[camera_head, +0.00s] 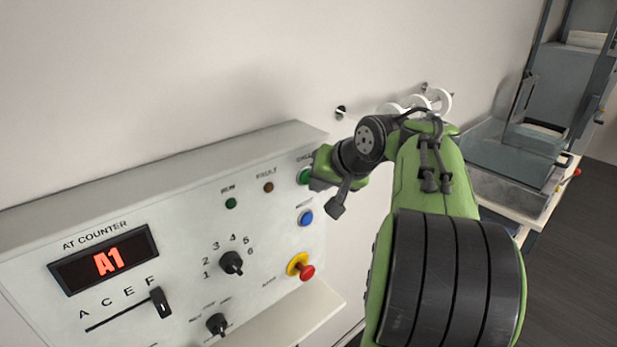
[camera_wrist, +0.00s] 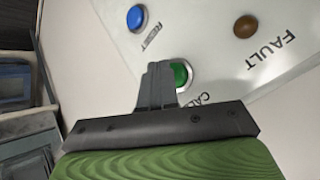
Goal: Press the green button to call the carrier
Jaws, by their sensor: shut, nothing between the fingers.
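The green CALL button (camera_head: 304,176) sits at the upper right of the light grey control panel (camera_head: 130,215). In the wrist view the green button (camera_wrist: 181,74) shows just past my fingertips, partly hidden behind them. My gripper (camera_wrist: 158,70) is shut and empty, its fingers pointing at the panel beside the button. In the head view my gripper (camera_head: 318,172) is right at the button, and the wrist hides part of it. I cannot tell whether the fingers touch the button. The display (camera_head: 103,259) reads A1 under the words AT COUNTER.
Below the green button are a blue RESET button (camera_head: 306,217) and a red stop button (camera_head: 306,271) on a yellow base. A brown FAULT lamp (camera_head: 268,187), a green RUN lamp (camera_head: 231,203), two knobs and a slider share the panel. Grey machinery (camera_head: 510,165) stands at right.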

